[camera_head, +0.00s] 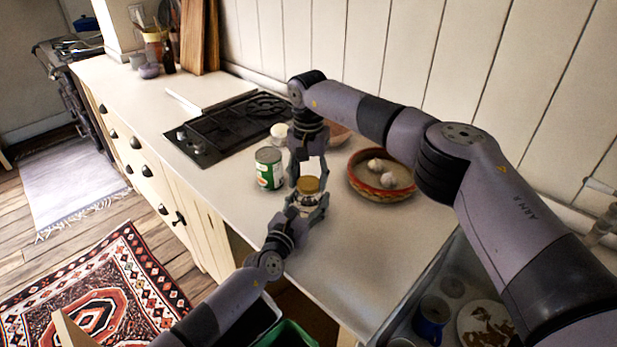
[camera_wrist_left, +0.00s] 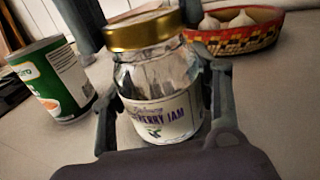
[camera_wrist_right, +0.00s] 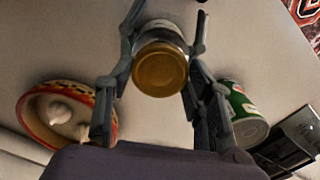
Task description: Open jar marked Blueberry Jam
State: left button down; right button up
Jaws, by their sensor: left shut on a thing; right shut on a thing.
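The glass jar (camera_wrist_left: 150,85) has a gold lid (camera_wrist_left: 143,28) and a white label; "BERRY JAM" reads in the left wrist view, its start partly unclear. The jar stands upright on the counter. My left gripper (camera_head: 307,207) is shut around its glass body from the front. My right gripper (camera_head: 309,180) comes from above, its fingers on both sides of the lid, shut on it. In the right wrist view the lid (camera_wrist_right: 160,68) shows from above between the fingers and covers most of the jar. The lid sits on the jar's mouth; whether it is loosened I cannot tell.
A green-and-white can (camera_head: 269,168) stands just left of the jar. A patterned bowl (camera_head: 381,176) with garlic is to the right. A black stove top (camera_head: 228,127) lies further left. The counter's front edge is close below; bare counter (camera_head: 380,240) lies right of the jar.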

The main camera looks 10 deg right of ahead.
aim_at(308, 182)
jog(key=shift+r, duration=0.2)
jog(key=shift+r, duration=0.9)
jog(key=shift+r, duration=0.1)
jog(key=shift+r, duration=1.9)
pick_arm(q)
jog(key=shift+c, duration=2.4)
grip_release()
